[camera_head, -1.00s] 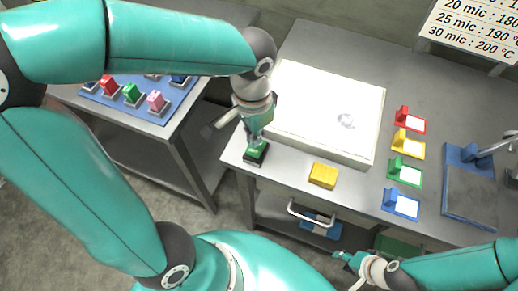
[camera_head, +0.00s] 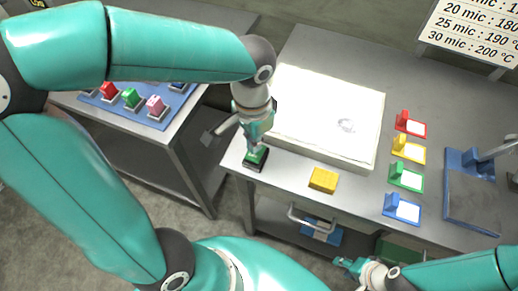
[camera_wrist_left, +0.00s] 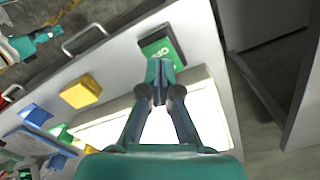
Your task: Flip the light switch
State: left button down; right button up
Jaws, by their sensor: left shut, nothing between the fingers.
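The light switch (camera_head: 255,161) is a small green rocker in a dark base at the front left of the grey table. It also shows in the left wrist view (camera_wrist_left: 157,46), with partly hidden pale lettering on its green face. My left gripper (camera_head: 258,147) is shut and empty, pointing down over the switch. In the left wrist view its fingertips (camera_wrist_left: 160,70) overlap the switch's near edge; I cannot tell whether they touch it. The light panel (camera_head: 330,110) behind the switch is a bright white box. My right gripper (camera_head: 347,264) is low at the front, too small to read.
A yellow block (camera_head: 323,180) lies right of the switch. Red, yellow, green and blue (camera_head: 402,208) holders stand in a column right of the panel. A blue-grey plate (camera_head: 470,190) lies at the right. A side table holds a blue board (camera_head: 148,113) with coloured pieces.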

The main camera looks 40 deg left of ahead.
pick_arm(q)
jog(key=shift+f+b, duration=1.35)
jog(key=shift+f, duration=0.2)
dwell(1.0)
jog(key=shift+r, duration=0.15)
jog(key=shift+r+p, duration=3)
jog(key=shift+r, duration=0.45)
